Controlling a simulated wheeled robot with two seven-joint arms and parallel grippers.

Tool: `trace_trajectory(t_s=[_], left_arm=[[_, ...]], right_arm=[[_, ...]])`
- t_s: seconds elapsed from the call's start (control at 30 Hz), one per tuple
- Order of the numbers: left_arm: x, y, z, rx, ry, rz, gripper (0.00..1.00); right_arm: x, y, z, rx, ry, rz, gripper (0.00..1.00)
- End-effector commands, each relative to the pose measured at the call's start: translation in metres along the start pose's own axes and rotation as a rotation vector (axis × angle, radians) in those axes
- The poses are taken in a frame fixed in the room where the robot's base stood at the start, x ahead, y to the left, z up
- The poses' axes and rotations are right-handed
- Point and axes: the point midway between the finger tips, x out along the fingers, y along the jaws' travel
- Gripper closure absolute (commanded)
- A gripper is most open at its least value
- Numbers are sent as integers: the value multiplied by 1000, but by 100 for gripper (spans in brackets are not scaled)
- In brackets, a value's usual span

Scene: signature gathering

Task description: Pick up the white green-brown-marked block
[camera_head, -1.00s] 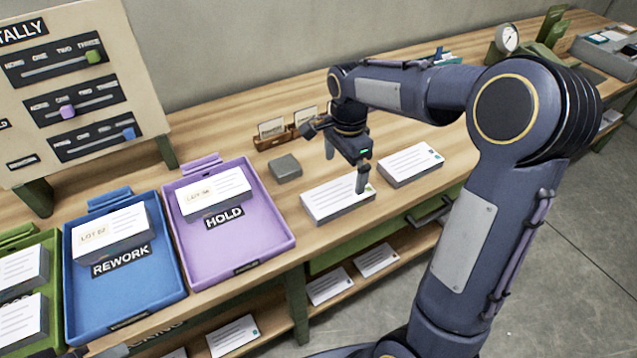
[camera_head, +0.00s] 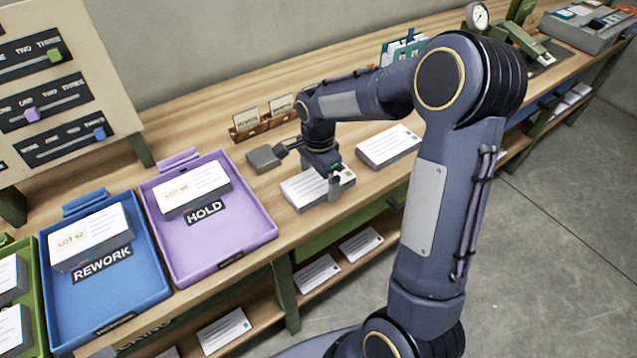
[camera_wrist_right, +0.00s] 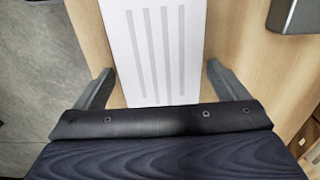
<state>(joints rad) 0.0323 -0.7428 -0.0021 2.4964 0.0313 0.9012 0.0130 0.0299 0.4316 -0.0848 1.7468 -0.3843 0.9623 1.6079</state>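A flat white-topped block (camera_head: 303,190) with printed lines lies on the wooden bench, right of the purple HOLD tray. A small green mark shows near its right end; a brown mark is too small to make out. My right gripper (camera_head: 322,180) is over this block, pointing down and partly covering it. In the right wrist view the gripper (camera_wrist_right: 160,75) is open, with one finger on each side of the white block (camera_wrist_right: 155,45), gaps showing at both sides. The block's marked end is hidden there. My left gripper is not clearly in view.
A similar white block (camera_head: 388,145) lies just to the right. A small grey block (camera_head: 264,159) and a wooden card holder (camera_head: 265,127) are behind. The purple HOLD tray (camera_head: 255,228) and blue REWORK tray (camera_head: 150,285) are at left. More blocks sit on the lower shelf.

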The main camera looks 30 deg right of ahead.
Motion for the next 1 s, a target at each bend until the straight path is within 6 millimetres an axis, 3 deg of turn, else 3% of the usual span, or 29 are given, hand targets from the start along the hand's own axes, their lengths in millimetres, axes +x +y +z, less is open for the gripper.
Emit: trace_trajectory(t_s=[0.07,0.33,0.73,0.9,1.0], left_arm=[[0,0,0,0,0,0,64],[0,0,0,0,0,0,64],[-1,0,0,0,0,0,64],[-3,1,-1,0,0,0,64],[-2,1,-1,0,0,0,64]], right_arm=[[0,0,0,0,0,0,17],[0,0,0,0,0,-1,52],[-10,-1,0,-1,1,-4,53],[-33,-1,0,-1,0,-7,53],[-52,15,3,-2,0,-8,53]])
